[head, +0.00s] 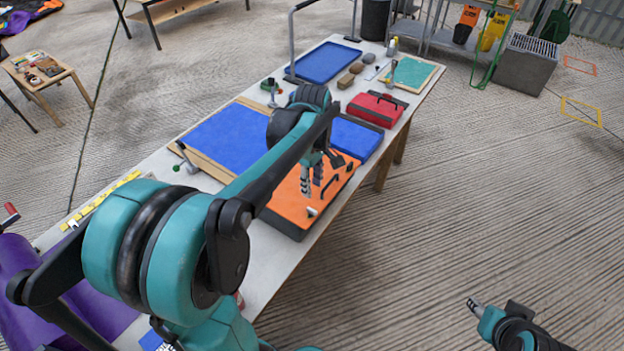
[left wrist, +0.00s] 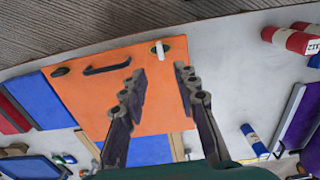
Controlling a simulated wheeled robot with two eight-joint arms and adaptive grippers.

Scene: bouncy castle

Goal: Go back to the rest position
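My left arm reaches from the left over the long table (head: 290,268). Its gripper (head: 314,182) hangs above an orange panel (head: 284,201) with a black handle. In the left wrist view the two fingers of my left gripper (left wrist: 158,84) are spread apart with nothing between them, and the orange panel (left wrist: 95,92) lies beyond them. A small white piece (left wrist: 159,49) is at the panel's edge. My right gripper (head: 476,306) is at the lower right, away from the table over the floor; its finger state is unclear.
On the table are a blue panel (head: 222,140), a smaller blue panel (head: 353,137), a red case (head: 377,109) and a blue tray (head: 328,62). Purple fabric (head: 22,262) is at the left. Red rolls (left wrist: 292,40) show in the left wrist view.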

